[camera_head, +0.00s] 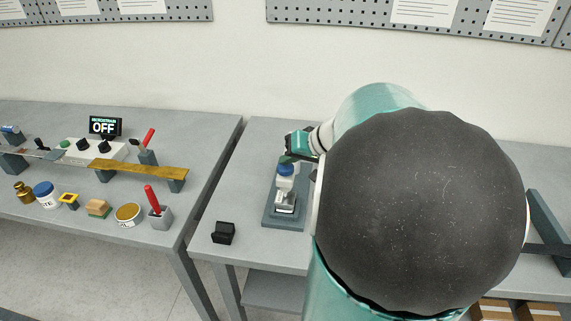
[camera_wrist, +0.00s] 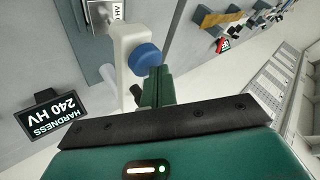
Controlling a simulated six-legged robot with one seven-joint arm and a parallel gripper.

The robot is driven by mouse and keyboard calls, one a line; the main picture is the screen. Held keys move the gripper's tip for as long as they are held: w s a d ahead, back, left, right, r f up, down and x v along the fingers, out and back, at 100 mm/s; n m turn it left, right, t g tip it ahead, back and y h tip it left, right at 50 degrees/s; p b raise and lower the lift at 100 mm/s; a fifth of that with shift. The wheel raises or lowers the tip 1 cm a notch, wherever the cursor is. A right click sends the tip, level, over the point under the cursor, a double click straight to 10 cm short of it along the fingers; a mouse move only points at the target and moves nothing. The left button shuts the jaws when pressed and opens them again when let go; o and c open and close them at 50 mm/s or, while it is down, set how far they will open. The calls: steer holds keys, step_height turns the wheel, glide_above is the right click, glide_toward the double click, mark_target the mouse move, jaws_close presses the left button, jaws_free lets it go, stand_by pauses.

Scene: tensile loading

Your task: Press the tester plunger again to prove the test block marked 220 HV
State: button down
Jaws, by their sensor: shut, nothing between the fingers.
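The hardness tester stands on the right bench, with a white body (camera_wrist: 126,38) and a grey base (camera_head: 283,223). Its blue plunger cap (camera_head: 286,169) is on top and also shows in the wrist view (camera_wrist: 146,57). A metallic test block (camera_wrist: 103,13) sits at the tester; only "HV" of its marking is readable. The tester's display (camera_wrist: 58,117) reads "HARDNESS 240 HV". My gripper (camera_head: 289,158) is shut and empty, close by the blue cap. In the wrist view its green fingers (camera_wrist: 157,84) are together beside the cap; I cannot tell whether they touch it.
A small black box (camera_head: 223,232) stands at the right bench's front left. The left bench holds a control box (camera_head: 92,150) with an "OFF" display (camera_head: 104,127), a brass-coloured strip (camera_head: 137,169), jars and red-handled tools. A gap separates the benches. My arm hides much of the right bench.

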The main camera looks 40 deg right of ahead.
steer(key=shift+s+a+f, duration=0.1)
steer(key=shift+f, duration=0.8)
stand_by(0.7)
steer(key=shift+r, duration=1.45)
steer(key=shift+r, duration=2.55)
